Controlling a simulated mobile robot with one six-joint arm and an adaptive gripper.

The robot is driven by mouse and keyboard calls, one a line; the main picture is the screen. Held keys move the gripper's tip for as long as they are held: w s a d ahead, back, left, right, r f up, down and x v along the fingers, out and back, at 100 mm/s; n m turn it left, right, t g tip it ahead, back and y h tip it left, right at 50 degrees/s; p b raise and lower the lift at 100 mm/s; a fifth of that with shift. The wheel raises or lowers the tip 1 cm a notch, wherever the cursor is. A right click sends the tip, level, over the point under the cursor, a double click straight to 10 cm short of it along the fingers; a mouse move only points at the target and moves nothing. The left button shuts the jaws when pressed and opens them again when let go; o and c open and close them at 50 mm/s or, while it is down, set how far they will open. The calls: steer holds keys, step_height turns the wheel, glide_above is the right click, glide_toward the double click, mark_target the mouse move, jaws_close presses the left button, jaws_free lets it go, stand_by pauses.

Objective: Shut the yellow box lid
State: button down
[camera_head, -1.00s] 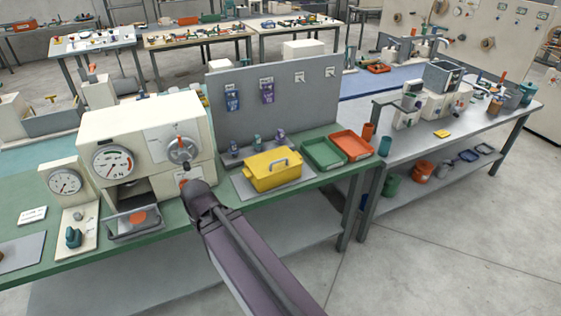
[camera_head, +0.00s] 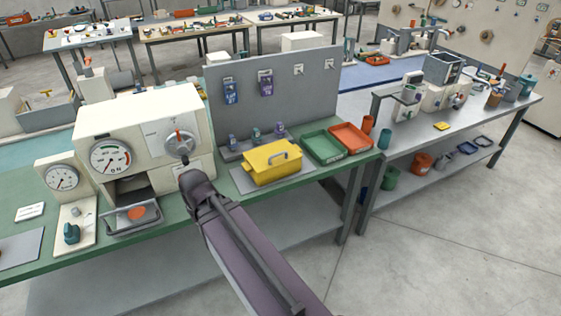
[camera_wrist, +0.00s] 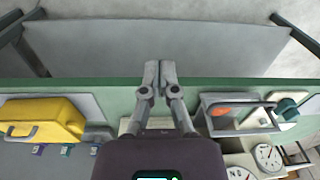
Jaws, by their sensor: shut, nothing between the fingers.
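The yellow box (camera_head: 270,172) stands on a grey mat on the green bench, right of the white dial machine. Its lid, with a grey handle, appears to lie flat across the top; I see no clear gap. The box also shows at the left in the wrist view (camera_wrist: 62,112). My gripper (camera_wrist: 159,68) is shut and empty, with its fingertips together above the bench's front edge. It is apart from the box, to its left in the head view, where my own wrist hides the fingers.
A green tray (camera_head: 323,160) and an orange tray (camera_head: 369,139) sit right of the box. A grey upright panel (camera_head: 316,98) stands behind it. The white dial machine (camera_head: 112,131) and a handled clear-fronted tray (camera_head: 133,231) are left of my arm. Floor in front is clear.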

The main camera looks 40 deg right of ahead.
steer(key=w+d+f+m+t+y+b, duration=0.1)
steer(key=w+d+f+m+t+b, duration=0.15)
steer(key=w+d+m, duration=0.5)
steer(key=m+t+h+b, duration=0.3)
steer(key=m+t+b, duration=0.55)
steer(key=m, duration=2.05)
glide_toward(277, 158)
steer(key=p+v, duration=0.1)
steer(key=v, duration=0.3)
steer(key=shift+s+f, duration=0.1)
steer(key=shift+s, duration=0.05)
steer(key=shift+f, duration=0.1)
steer(key=b+x, duration=0.5)
steer(key=x, duration=0.5)
steer(key=shift+r, duration=0.25)
